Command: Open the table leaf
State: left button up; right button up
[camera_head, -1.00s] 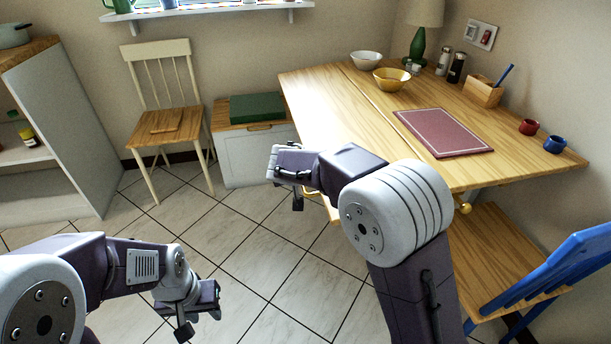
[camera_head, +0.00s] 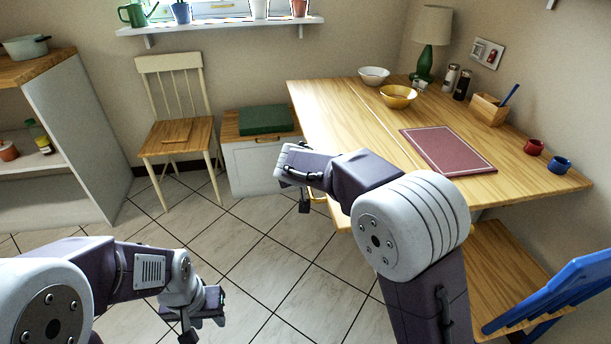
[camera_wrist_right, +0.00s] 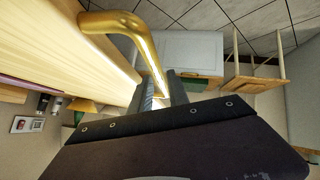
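The wooden table (camera_head: 340,93) stands against the right wall. Its near-side leaf (camera_head: 325,125) looks about level with the rest, with a seam between them. A curved brass handle (camera_wrist_right: 124,24) on the leaf's edge shows large in the right wrist view. My right gripper (camera_wrist_right: 162,92) has this handle between its fingers and looks shut on it; in the head view my forearm hides most of the handle. My left gripper (camera_head: 208,318) hangs over the floor at lower left, empty, with its fingertips apart.
A red mat (camera_head: 447,150), a yellow bowl (camera_head: 398,97), a white bowl (camera_head: 373,76) and a lamp (camera_head: 432,25) stand on the table. A blue chair (camera_head: 560,290) is at the right, a cream chair (camera_head: 180,135) at the back. The tiled floor (camera_head: 250,235) between is clear.

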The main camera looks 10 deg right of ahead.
jog(key=shift+s, duration=0.1)
jog(key=p+v, duration=0.2)
jog(key=v, duration=0.7)
